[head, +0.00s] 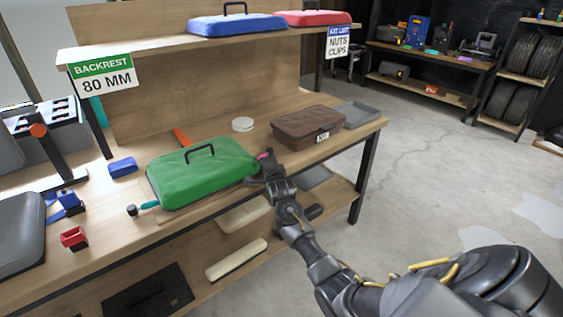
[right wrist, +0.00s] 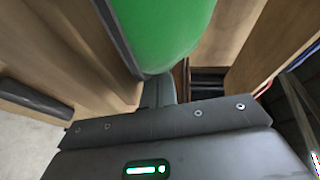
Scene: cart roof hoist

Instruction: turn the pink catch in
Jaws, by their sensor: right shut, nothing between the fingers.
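A green padded roof piece (head: 203,174) with a black handle lies on the wooden bench; its green side also shows in the right wrist view (right wrist: 165,30). The pink catch (head: 264,155) shows as a small bit at its right end, partly hidden by my right gripper. My right gripper (head: 268,167) is shut and empty, right beside the catch; I cannot tell whether it touches it. In the right wrist view its fingers (right wrist: 158,90) reach toward the green piece, and the catch is not visible. A teal catch (head: 150,205) with a black knob sticks out at the left front corner. My left gripper is not in view.
A brown case (head: 308,126) and a grey tray (head: 357,114) stand to the right on the bench. A white disc (head: 242,124) and an orange handle (head: 182,138) lie behind the green piece. Blue and red small parts (head: 74,238) are at left. Floor at right is clear.

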